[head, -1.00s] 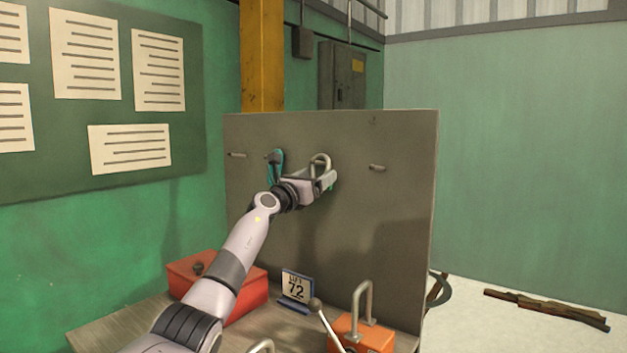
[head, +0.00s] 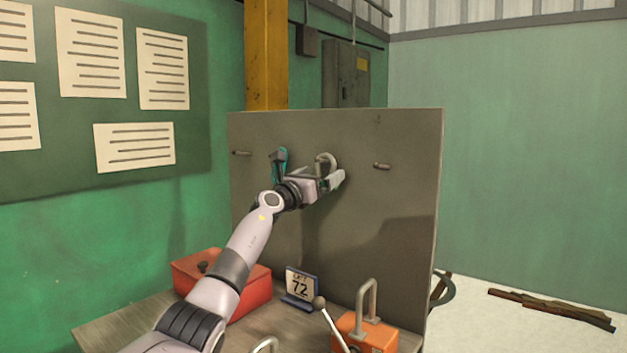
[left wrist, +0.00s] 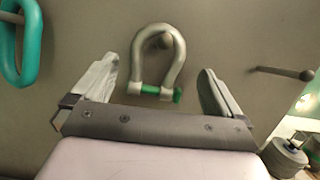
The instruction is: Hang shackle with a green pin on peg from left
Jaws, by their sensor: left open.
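The grey shackle (left wrist: 179,62) with its green pin (left wrist: 152,91) hangs bow up on a peg (left wrist: 165,41) of the upright board, which shows inside the bow. In the head view the shackle (head: 326,158) is left of the board's right-hand peg (head: 382,166). My left gripper (left wrist: 158,82) is open; its fingers stand either side of the shackle, with gaps on both sides. In the head view my left gripper (head: 329,182) is just below the shackle's bow and hides the pin. My right gripper is not in view.
A teal link (head: 281,165) hangs just left of the shackle; it also shows in the wrist view (left wrist: 33,45). A bare peg (head: 241,153) is at the far left. Below are a red box (head: 248,296), a number sign (head: 300,285) and an orange block with a handle (head: 376,335).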

